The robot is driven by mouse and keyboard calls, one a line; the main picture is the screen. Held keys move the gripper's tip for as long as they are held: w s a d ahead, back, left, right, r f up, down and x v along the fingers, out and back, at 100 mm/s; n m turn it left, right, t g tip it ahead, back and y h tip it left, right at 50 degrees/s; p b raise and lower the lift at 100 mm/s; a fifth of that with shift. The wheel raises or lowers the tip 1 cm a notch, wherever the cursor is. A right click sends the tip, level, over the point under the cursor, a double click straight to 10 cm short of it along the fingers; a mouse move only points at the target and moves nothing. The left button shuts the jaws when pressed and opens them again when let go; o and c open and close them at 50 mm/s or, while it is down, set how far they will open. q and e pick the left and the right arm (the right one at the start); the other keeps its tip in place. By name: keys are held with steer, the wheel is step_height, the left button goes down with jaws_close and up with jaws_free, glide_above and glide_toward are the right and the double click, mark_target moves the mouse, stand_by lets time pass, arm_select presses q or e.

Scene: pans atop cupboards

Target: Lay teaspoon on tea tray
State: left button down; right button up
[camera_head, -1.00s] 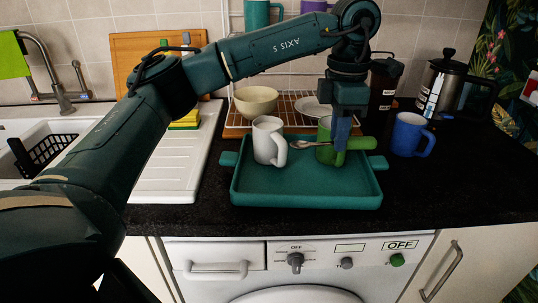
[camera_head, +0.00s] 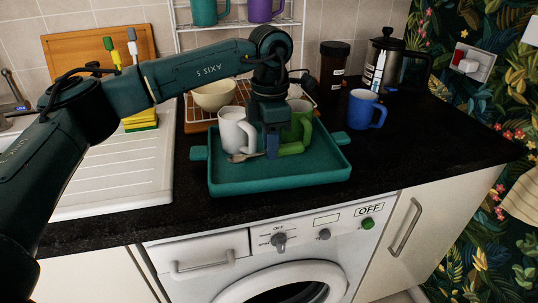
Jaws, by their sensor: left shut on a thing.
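The teal tea tray (camera_head: 325,170) lies on the black counter. A white mug (camera_head: 232,130) and a green mug (camera_head: 302,118) stand on it. My left gripper (camera_head: 272,147) points down over the tray, between the mugs and slightly in front of them. It is shut on the teaspoon, whose thick green handle (camera_head: 291,149) sticks out to the right and whose silver bowl (camera_head: 238,158) points left, in front of the white mug. The teaspoon lies about level and low over the tray. I cannot tell whether it touches the tray floor. My right gripper is not in view.
A blue mug (camera_head: 366,110) stands right of the tray, with a French press (camera_head: 385,65) and a dark jar (camera_head: 333,66) behind. A bowl (camera_head: 213,96) sits on the rack at the back. The counter's right part is clear.

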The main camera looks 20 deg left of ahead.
arm_select(q)
steer(key=shift+f, duration=1.9)
steer(key=shift+f, duration=0.2)
steer(key=c, duration=1.2)
jaws_free()
step_height(320, 180, up, 12)
steer(key=shift+r, duration=0.2)
steer(key=shift+s, duration=0.1)
